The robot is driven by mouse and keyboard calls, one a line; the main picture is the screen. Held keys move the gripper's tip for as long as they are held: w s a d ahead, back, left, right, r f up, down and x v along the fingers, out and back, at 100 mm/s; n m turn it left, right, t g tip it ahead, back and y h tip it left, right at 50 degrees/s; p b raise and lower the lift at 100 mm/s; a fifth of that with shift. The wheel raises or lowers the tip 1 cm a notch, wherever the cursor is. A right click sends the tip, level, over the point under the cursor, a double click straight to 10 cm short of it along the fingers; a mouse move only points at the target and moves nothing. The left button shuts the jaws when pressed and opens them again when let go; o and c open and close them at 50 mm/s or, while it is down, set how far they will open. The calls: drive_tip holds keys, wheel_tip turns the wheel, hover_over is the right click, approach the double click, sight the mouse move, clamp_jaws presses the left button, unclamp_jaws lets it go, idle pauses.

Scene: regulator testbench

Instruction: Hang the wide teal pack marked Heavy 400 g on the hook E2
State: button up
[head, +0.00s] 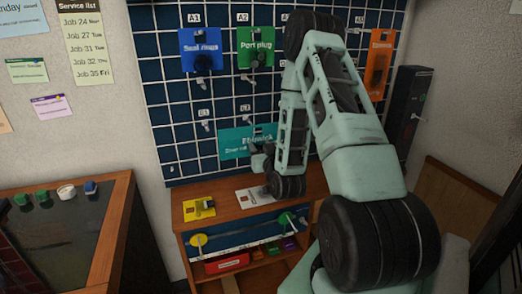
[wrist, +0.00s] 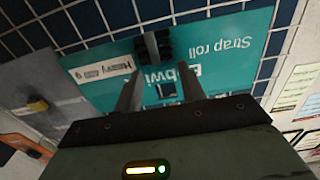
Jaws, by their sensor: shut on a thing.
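The wide teal pack (head: 232,144) is in front of the blue grid wall, low and left of my arm. In the wrist view the teal pack (wrist: 215,60) fills the upper middle, with a white Heavy label at its left and "Strap roll" at its right. My gripper (wrist: 158,88) is shut on it; the gripper also shows in the head view (head: 262,158). The label of hook E2 (head: 244,107) shows just above the pack, right of the E1 label (head: 203,111). I cannot tell whether the pack touches the hook.
A blue pack (head: 200,42) and a green pack (head: 257,40) hang in the top row; an orange pack (head: 378,55) hangs at the right. A wooden bench (head: 225,207) stands below with a yellow item (head: 198,208). My arm covers the grid's middle.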

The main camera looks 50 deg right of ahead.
drive_tip(key=f+x, duration=0.1)
drive_tip(key=x, duration=0.8)
drive_tip(key=shift+w+f, duration=0.2)
drive_tip(key=shift+w, duration=0.1)
idle(0.7)
idle(0.6)
drive_tip(key=o, duration=1.3)
drive_tip(key=shift+o, duration=0.2)
drive_tip(key=shift+f, duration=0.1)
